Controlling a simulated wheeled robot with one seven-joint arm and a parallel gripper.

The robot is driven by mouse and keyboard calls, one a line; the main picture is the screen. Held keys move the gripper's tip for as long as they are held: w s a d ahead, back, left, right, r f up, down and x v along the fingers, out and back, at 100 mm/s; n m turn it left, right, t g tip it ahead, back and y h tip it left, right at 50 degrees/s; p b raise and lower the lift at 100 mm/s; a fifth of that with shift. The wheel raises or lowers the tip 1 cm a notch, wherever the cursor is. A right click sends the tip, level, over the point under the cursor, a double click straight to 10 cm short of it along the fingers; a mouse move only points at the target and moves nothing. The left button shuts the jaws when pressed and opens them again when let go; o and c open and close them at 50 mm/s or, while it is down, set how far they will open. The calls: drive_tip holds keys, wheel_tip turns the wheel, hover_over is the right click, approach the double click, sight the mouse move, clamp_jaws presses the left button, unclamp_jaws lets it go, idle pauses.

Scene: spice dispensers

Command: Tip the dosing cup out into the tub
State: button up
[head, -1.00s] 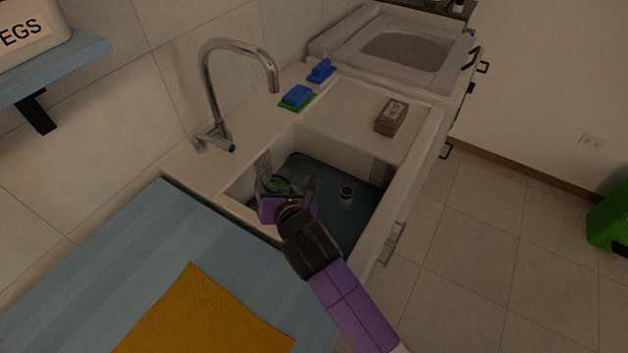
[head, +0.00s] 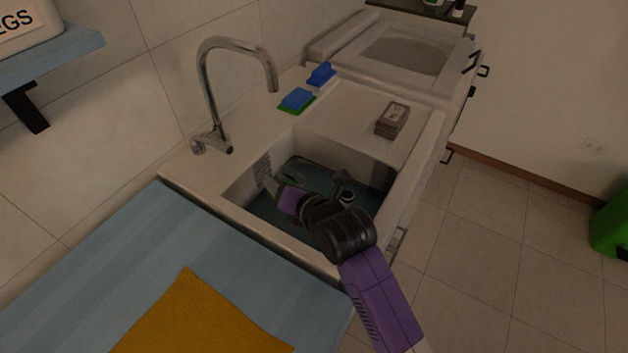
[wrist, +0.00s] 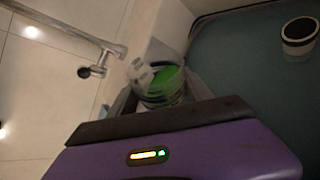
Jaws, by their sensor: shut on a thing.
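My gripper (head: 270,184) is low in the sink, near its left wall. In the wrist view my gripper (wrist: 160,96) is shut on a clear dosing cup (wrist: 147,74) with green contents (wrist: 165,84) showing inside. Its exact tilt is hard to judge, and I cannot make the cup out in the head view. The dark teal tub (head: 312,166) fills the sink floor; my arm covers part of it. No green shows on the visible tub floor (wrist: 245,65).
A small pale-rimmed dark cup (wrist: 300,35) stands in the tub, partly behind my arm in the head view. The tap (head: 206,95) rises behind the sink. A sponge (head: 297,98), blue brush (head: 321,73) and brown stack (head: 392,120) lie on the surround.

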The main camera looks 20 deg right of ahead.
sight(284, 166)
drive_tip(key=shift+d+r+m+y, duration=0.2)
drive_tip(key=shift+r+m+y, duration=0.4)
drive_tip(key=shift+m, duration=0.1)
idle(0.7)
drive_tip(key=shift+d+r+m+y+p, duration=0.15)
drive_tip(key=shift+r+m+y+p, duration=0.6)
drive_tip(key=shift+m+y, duration=0.5)
idle(1.9)
drive_tip(key=shift+w+d+r+m+t+y+b, duration=0.15)
drive_tip(key=shift+d+r+m+y+b, duration=0.2)
drive_tip(key=shift+b, duration=0.4)
drive_tip(key=shift+d+r+m+t+b, duration=0.15)
drive_tip(key=shift+d+m+b, duration=0.25)
drive_tip(key=shift+b, duration=0.35)
drive_tip(key=shift+d+r+m+y+b, duration=0.4)
drive_tip(key=shift+m+b, duration=0.4)
drive_tip(key=shift+b, duration=0.85)
idle(0.3)
